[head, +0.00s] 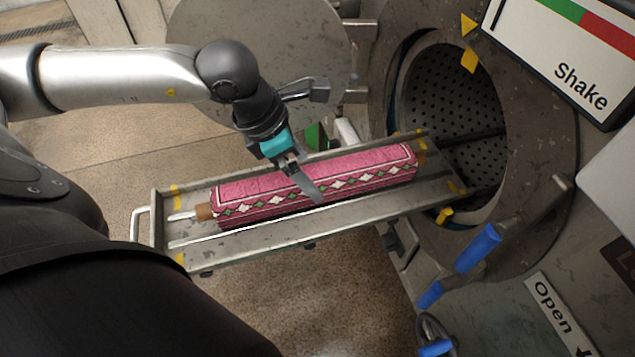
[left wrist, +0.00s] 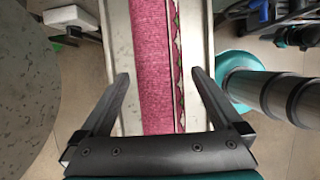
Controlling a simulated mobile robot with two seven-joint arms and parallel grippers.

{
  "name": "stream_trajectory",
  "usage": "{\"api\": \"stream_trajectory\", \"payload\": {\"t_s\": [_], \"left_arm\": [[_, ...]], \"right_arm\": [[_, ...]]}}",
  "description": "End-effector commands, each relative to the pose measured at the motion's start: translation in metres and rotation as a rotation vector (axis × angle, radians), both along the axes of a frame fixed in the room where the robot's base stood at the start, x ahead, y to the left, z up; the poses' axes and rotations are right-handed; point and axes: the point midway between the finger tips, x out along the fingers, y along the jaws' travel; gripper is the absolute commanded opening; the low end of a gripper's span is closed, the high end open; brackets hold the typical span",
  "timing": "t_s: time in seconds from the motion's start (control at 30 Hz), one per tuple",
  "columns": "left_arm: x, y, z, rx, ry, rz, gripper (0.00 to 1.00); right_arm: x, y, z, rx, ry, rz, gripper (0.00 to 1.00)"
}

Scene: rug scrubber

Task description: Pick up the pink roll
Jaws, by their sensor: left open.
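The pink roll (head: 350,170) is a rolled rug with a band of green and white diamonds. It lies lengthwise in a long metal tray (head: 205,253) that leads to the round drum opening. My left gripper (head: 310,185) is above the middle of the roll, pointing down. In the left wrist view the roll (left wrist: 153,60) runs between the two spread fingers of my left gripper (left wrist: 158,78). The fingers are open and empty, one on each side of the roll; whether they touch it I cannot tell. My right gripper is not in view.
The perforated drum (head: 450,100) stands open at the tray's right end. A round metal door (head: 260,50) is behind my left arm. Floor shows in front of the tray.

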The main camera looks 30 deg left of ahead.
Motion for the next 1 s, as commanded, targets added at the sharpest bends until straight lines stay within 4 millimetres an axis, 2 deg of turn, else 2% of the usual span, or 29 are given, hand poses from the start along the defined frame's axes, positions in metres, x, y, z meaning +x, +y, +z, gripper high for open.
{"api": "stream_trajectory", "payload": {"t_s": [0.33, 0.63, 1.0], "left_arm": [[0.016, -0.013, -0.04, -0.002, 0.002, 0.001, 1.0], [0.018, -0.014, -0.044, -0.001, -0.001, 0.001, 1.0], [0.018, -0.014, -0.044, 0.0, 0.0, 0.001, 0.59]], "right_arm": [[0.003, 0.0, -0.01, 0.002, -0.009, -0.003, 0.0], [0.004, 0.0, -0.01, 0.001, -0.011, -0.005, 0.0], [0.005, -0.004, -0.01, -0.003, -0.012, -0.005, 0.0]]}}
